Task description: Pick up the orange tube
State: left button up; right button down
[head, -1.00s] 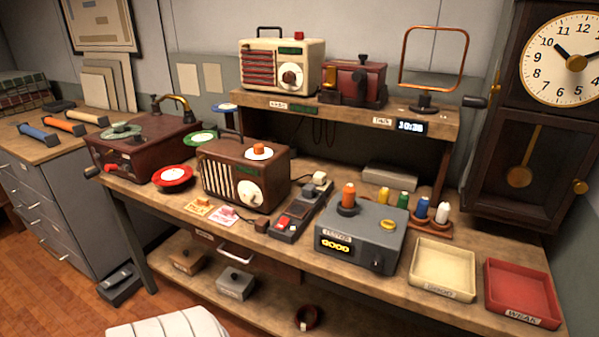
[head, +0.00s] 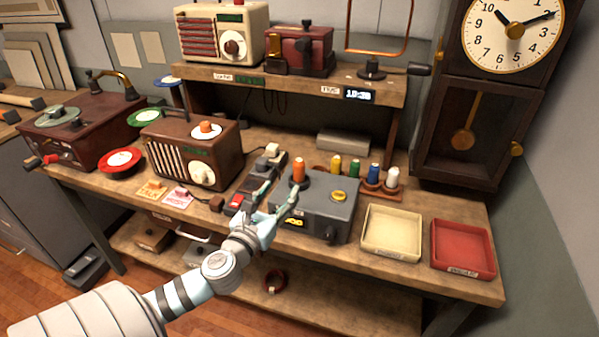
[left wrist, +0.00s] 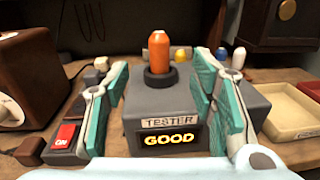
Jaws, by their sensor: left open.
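The orange tube (head: 299,170) stands upright in the dark round socket on top of the grey tester (head: 335,190). In the left wrist view the orange tube (left wrist: 160,54) shows in the middle, above a lit "GOOD" display on the tester (left wrist: 172,100). My left gripper (head: 277,193) is at the front of the tester, open and empty. In the left wrist view its two teal fingers (left wrist: 160,85) stand apart on either side of the tube, which is farther away and untouched. My right gripper is in neither view now.
A cream tray (head: 392,233) and a red tray (head: 462,249) lie right of the tester. Yellow, green, blue and white tubes stand in a rack (head: 385,187) behind it. A brown radio (head: 190,152) and a switch box (head: 240,200) stand to the left. A shelf (head: 290,83) overhangs the back.

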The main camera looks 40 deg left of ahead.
aim_at(297, 169)
pick_arm(q)
jog(key=x, duration=1.3)
jog(key=shift+f, duration=0.15)
jog(key=shift+s, duration=0.15)
jog(key=c, duration=1)
